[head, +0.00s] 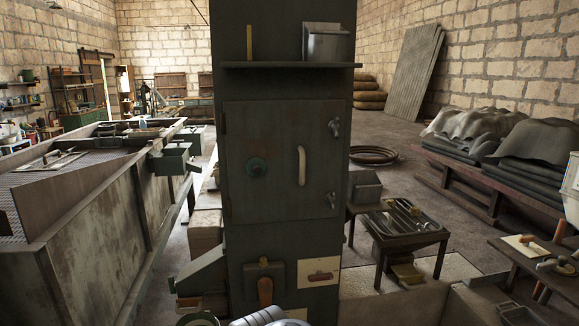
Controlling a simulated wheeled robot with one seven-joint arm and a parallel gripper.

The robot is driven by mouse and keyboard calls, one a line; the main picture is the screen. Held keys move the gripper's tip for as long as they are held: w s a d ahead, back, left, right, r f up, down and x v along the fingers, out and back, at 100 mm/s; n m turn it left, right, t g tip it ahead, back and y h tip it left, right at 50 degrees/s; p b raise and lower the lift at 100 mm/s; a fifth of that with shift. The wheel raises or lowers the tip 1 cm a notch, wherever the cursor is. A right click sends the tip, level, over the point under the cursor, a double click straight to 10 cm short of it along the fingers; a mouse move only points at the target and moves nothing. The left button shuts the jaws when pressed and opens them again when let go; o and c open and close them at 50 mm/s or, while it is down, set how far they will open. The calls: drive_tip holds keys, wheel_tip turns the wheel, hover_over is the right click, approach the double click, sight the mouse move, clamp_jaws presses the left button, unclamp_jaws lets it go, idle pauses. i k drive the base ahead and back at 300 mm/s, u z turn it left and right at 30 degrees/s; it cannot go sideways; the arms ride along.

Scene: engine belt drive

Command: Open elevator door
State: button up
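A dark metal door (280,200) is set in the front of a tall dark column, the elevator casing (285,85), in the middle of the head view. The door looks closed and flush in its frame. A pale vertical handle (301,165) is on its right half. My gripper is not in view.
A shelf (290,66) with a metal box (326,42) juts out above the door. Below are a lever (265,290) and a pale plate (318,273). A large rusty bin (120,210) stands left. A small table (399,230) stands right, with open floor behind it.

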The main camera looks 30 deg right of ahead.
sight(303, 158)
drive_tip(key=u, duration=0.85)
drive_tip(key=i, duration=0.65)
drive_tip(key=z, duration=1)
